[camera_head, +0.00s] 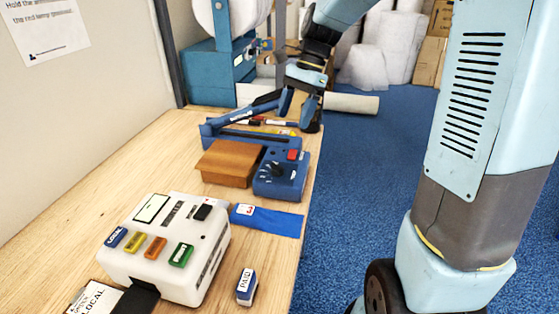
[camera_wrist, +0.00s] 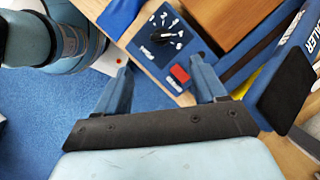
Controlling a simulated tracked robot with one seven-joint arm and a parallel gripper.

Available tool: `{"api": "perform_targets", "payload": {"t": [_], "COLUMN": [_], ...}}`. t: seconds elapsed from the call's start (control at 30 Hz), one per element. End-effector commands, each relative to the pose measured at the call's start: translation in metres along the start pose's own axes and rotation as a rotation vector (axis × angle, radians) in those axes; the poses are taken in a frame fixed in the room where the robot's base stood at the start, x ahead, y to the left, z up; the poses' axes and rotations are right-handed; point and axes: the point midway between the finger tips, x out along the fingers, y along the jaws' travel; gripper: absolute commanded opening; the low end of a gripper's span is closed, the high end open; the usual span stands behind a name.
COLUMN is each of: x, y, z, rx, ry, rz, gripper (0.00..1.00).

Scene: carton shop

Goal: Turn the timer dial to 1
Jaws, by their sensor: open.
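The timer dial (camera_head: 277,170) is a black knob on top of the blue control box (camera_head: 268,188) of a blue sealer. In the wrist view the dial (camera_wrist: 164,34) has white numbers around it; the number its pointer meets is too small to tell. A red switch (camera_wrist: 180,74) sits beside the dial. My gripper (camera_head: 298,108) is open and empty beyond the control box, above the table's right edge. In the wrist view my gripper (camera_wrist: 163,72) has its fingers spread either side of the red switch in the picture, with the dial farther up and apart from them.
A brown carton (camera_head: 228,162) lies left of the control box. The sealer's raised arm (camera_head: 247,113) is close to my gripper. A white label machine (camera_head: 170,245), a blue strip (camera_head: 268,220) and a PAID stamp (camera_head: 246,288) stand nearer. Blue floor is open at right.

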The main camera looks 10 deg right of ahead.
Motion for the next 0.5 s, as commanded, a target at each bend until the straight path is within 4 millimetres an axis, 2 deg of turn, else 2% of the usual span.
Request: {"api": "perform_targets", "payload": {"t": [0.17,0.5], "x": [0.015,0.073], "y": [-0.001,0.000], "z": [0.000,0.000], "rx": [0.005,0.004], "ry": [-0.006,-0.006], "rz": [0.004,0.005], "gripper": [0.70,0.70]}}
